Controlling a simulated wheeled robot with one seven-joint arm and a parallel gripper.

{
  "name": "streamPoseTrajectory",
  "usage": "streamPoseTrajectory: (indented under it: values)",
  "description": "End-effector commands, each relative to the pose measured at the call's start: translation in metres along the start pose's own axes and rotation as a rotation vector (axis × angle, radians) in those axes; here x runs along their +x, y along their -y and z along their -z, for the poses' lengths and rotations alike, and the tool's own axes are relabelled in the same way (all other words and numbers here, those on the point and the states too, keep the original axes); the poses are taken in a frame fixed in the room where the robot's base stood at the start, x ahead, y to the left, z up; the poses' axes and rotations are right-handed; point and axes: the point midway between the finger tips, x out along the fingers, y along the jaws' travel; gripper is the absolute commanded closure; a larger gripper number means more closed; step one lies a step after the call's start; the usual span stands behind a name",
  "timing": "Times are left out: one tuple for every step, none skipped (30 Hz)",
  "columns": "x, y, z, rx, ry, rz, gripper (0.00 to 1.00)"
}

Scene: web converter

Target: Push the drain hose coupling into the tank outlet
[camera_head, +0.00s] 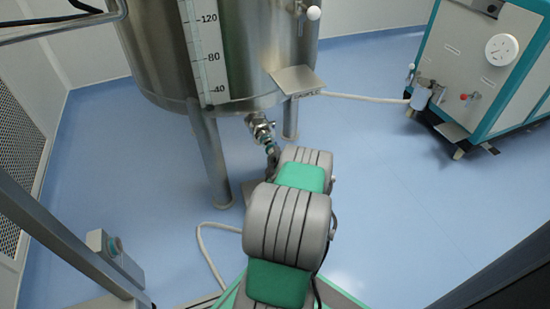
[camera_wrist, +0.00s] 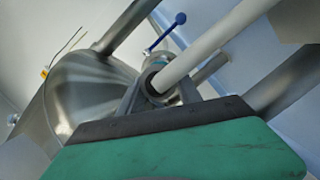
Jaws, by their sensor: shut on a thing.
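The steel tank (camera_head: 245,60) stands on legs. Its outlet (camera_head: 260,127), a metal fitting, juts from the underside toward my arm. My gripper (camera_head: 272,157) is just below the outlet, partly hidden by my arm. In the wrist view my gripper (camera_wrist: 158,92) is shut on the hose coupling (camera_wrist: 152,82), a dark-rimmed collar. The pale drain hose (camera_wrist: 205,42) runs from it to the upper right. The coupling is close to and roughly in line with the outlet; I cannot tell whether it is seated. A blue valve handle (camera_wrist: 166,32) shows behind.
Tank legs (camera_head: 210,160) stand close on the left and behind. A pale hose (camera_head: 202,245) lies on the floor at lower left. A teal and grey cabinet (camera_head: 475,70) is at upper right. The blue floor (camera_head: 400,190) on the right is clear.

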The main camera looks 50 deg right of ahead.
Motion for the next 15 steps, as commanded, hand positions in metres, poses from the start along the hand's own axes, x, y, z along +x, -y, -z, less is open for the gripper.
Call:
streamPoseTrajectory:
  values:
    - [0.0012, -0.0002, 0.0006, 0.0, -0.001, -0.001, 1.0]
    - [0.0017, -0.0002, 0.0008, 0.001, -0.001, -0.001, 1.0]
    - [0.0025, -0.0002, 0.001, 0.001, -0.001, -0.001, 1.0]
    - [0.0031, -0.0003, 0.0011, 0.0, -0.001, -0.001, 1.0]
    - [0.0037, -0.0003, 0.0013, 0.0, -0.001, -0.001, 1.0]
    - [0.0046, -0.0003, 0.0015, -0.001, -0.001, -0.001, 1.0]
    - [0.0052, -0.0004, 0.0017, -0.001, -0.001, -0.001, 1.0]
    - [0.0059, -0.0005, 0.0019, -0.001, -0.001, -0.001, 1.0]
    - [0.0067, -0.0006, 0.0023, -0.001, -0.001, -0.001, 1.0]
    - [0.0073, -0.0006, 0.0025, 0.0, -0.002, -0.001, 1.0]
    - [0.0079, -0.0006, 0.0028, 0.0, -0.002, -0.001, 1.0]
    - [0.0086, -0.0007, 0.003, 0.0, -0.002, -0.001, 1.0]
    - [0.0092, -0.0007, 0.0031, 0.0, -0.002, -0.001, 1.0]
    - [0.0097, -0.0006, 0.0032, 0.0, -0.002, -0.001, 1.0]
    - [0.0104, -0.0006, 0.0032, -0.001, -0.001, -0.001, 1.0]
